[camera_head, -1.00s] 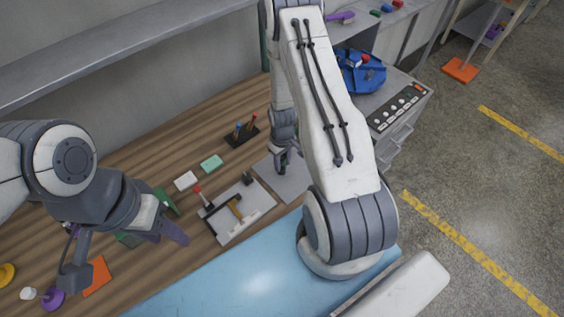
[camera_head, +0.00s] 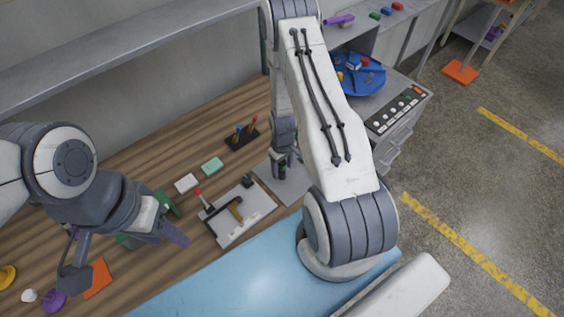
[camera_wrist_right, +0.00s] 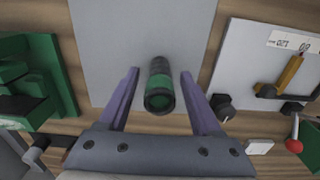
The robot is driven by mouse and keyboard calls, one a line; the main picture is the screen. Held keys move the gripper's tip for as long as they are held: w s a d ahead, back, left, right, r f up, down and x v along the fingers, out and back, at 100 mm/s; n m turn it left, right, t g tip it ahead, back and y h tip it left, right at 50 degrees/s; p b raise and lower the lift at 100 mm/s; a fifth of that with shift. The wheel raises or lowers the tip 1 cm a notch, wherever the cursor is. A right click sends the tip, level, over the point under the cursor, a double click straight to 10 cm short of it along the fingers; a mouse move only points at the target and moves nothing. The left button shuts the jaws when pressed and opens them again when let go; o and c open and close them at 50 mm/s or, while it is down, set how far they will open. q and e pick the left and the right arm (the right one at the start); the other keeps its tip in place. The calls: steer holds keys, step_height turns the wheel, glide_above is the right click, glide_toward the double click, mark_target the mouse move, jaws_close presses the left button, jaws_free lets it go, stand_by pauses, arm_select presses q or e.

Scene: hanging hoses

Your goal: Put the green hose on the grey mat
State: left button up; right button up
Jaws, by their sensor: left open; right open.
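The green hose (camera_wrist_right: 160,85) is a short tube with dark ends and a green band. In the right wrist view it lies between the two purple fingers of my right gripper (camera_wrist_right: 160,88), with a gap on either side. The grey mat (camera_wrist_right: 105,35) is behind it in that view; I cannot tell whether the hose touches it. In the head view my right gripper (camera_head: 284,167) is over the grey mat (camera_head: 293,187), and the hose is mostly hidden there. My left gripper (camera_head: 165,234) is open at the left, away from the mat.
A green block (camera_head: 212,165), a white block (camera_head: 186,183), a dark tool holder (camera_head: 242,138) and an orange square (camera_head: 97,279) are on the wooden bench. A shelf edge runs above.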

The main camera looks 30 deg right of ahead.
steer(key=shift+r, duration=0.35)
step_height(320, 180, up, 11)
steer(key=b, duration=0.4)
steer(key=a+r+n, duration=0.1)
steer(key=a+r, duration=0.6)
steer(key=a, duration=0.2)
steer(key=s+a+r+n, duration=0.2)
steer(key=s+a+r, duration=0.4)
steer(key=a, duration=0.3)
steer(key=s+a+r+n, duration=0.1)
steer(key=s+a+r, duration=0.2)
steer(key=s, duration=0.3)
steer(key=s+a+r+n+y, duration=0.1)
steer(key=s+a+r, duration=0.2)
steer(key=s, duration=0.4)
steer(key=shift+s+a+n, duration=0.2)
steer(key=shift+a+n, duration=0.1)
steer(key=shift+a, duration=0.2)
